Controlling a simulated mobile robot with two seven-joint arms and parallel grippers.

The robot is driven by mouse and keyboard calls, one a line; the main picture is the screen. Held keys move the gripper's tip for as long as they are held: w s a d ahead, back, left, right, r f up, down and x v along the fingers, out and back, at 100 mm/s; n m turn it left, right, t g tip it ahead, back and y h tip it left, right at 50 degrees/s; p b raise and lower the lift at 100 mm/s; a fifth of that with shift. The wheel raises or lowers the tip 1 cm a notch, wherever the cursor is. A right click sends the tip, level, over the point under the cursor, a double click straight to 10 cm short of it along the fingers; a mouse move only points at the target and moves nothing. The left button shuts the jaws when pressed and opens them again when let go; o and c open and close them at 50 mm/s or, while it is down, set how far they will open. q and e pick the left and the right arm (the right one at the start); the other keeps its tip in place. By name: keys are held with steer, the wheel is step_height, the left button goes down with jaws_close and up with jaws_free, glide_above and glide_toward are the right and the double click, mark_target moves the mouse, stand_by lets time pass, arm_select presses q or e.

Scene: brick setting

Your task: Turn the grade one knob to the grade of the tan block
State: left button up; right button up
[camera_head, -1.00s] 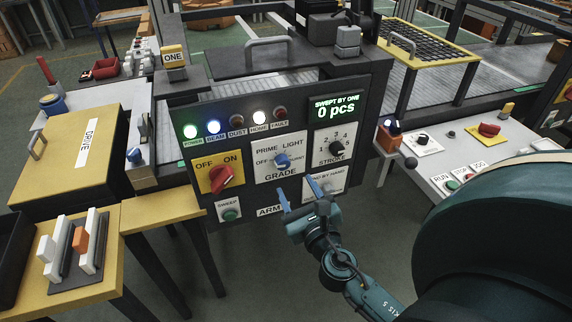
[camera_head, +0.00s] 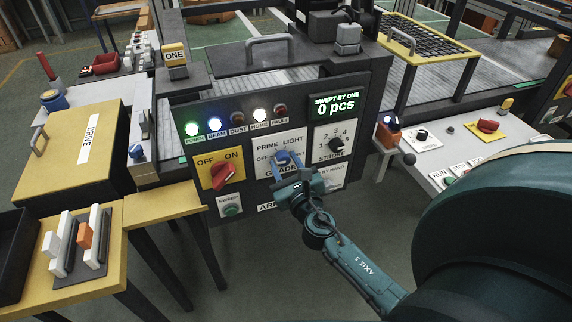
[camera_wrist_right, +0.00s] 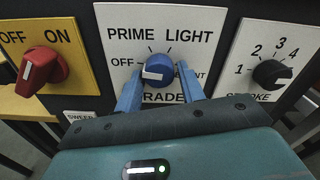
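The blue grade knob (camera_head: 282,158) sits on the white GRADE plate in the middle of the dark control panel. In the right wrist view the knob (camera_wrist_right: 158,72) has a white pointer facing left, towards OFF. PRIME and LIGHT are printed above it; a label at the right is partly hidden. My right gripper (camera_head: 286,164) is at the knob. In the wrist view its blue fingers (camera_wrist_right: 159,80) stand open on either side of the knob, with small gaps showing. I cannot surely make out a tan block. My left gripper is not in view.
A red OFF/ON switch (camera_head: 222,176) is left of the knob, and a black STROKE knob (camera_head: 336,144) is right of it. The display (camera_head: 336,104) reads 0 pcs. A rack (camera_head: 78,244) with white and orange pieces stands on the yellow table at left.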

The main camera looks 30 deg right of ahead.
steer(key=c, duration=0.6)
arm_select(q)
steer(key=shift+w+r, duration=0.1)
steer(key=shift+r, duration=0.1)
arm_select(e)
steer(key=shift+m+b, duration=0.3)
steer(key=shift+m, duration=0.8)
steer(key=m, duration=0.3)
steer(key=shift+a+m+b, duration=0.1)
steer(key=shift+m+b, duration=0.2)
steer(key=shift+b, duration=0.1)
steer(key=shift+m, duration=1.2)
steer(key=shift+a+m+b, duration=0.1)
steer(key=shift+m+b, duration=0.25)
steer(key=shift+m, duration=0.55)
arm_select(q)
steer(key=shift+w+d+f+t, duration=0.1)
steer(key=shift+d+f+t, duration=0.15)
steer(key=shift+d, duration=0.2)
arm_select(e)
steer(key=shift+m, duration=0.3)
